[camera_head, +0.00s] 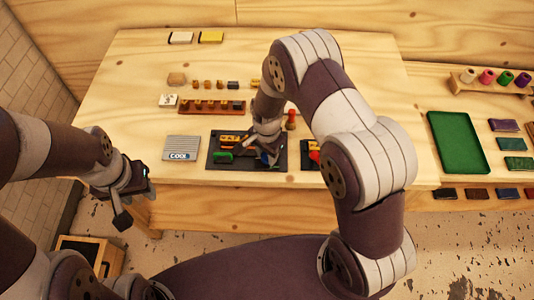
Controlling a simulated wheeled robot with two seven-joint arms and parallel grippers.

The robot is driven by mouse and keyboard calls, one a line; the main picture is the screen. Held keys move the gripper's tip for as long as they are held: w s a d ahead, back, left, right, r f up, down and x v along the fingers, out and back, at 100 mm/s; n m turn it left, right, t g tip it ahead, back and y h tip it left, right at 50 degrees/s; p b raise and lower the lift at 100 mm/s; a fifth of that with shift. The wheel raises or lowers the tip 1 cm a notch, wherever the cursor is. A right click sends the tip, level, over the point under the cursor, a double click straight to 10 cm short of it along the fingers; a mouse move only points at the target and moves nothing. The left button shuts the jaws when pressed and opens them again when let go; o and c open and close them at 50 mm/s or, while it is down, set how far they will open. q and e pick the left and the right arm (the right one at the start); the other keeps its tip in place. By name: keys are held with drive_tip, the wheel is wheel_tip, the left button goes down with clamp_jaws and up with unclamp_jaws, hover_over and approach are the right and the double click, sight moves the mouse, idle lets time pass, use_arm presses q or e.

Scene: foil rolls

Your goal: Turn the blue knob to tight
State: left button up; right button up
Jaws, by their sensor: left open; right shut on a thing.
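A dark base plate (213,164) lies near the table's front edge, with a green part (222,157) and a yellow label (231,140) on it. My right gripper (268,151) is over the right part of this plate, pointing down, and is shut on the blue knob (267,160). The gripper and arm hide most of the knob, so its turn position cannot be read. My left gripper (137,196) is open and empty, off the table's front left edge.
A grey "COOL" plate (182,147) lies left of the base plate. A second dark plate (307,160) with red and yellow parts is partly behind my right arm. A wooden rack (212,107) and small blocks stand behind. A green tray (458,143) lies on the right table.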

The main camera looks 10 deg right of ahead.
sight(267, 156)
drive_tip(key=m, duration=0.6)
drive_tip(key=shift+b, duration=0.35)
drive_tip(key=m, duration=0.7)
idle(0.4)
drive_tip(key=o, duration=1)
drive_tip(key=shift+o, duration=0.2)
drive_tip(key=shift+r+b, duration=0.1)
drive_tip(key=shift+b, duration=0.2)
wheel_tip(267, 156, up, 12)
drive_tip(key=b, duration=0.2)
drive_tip(key=shift+r, duration=0.25)
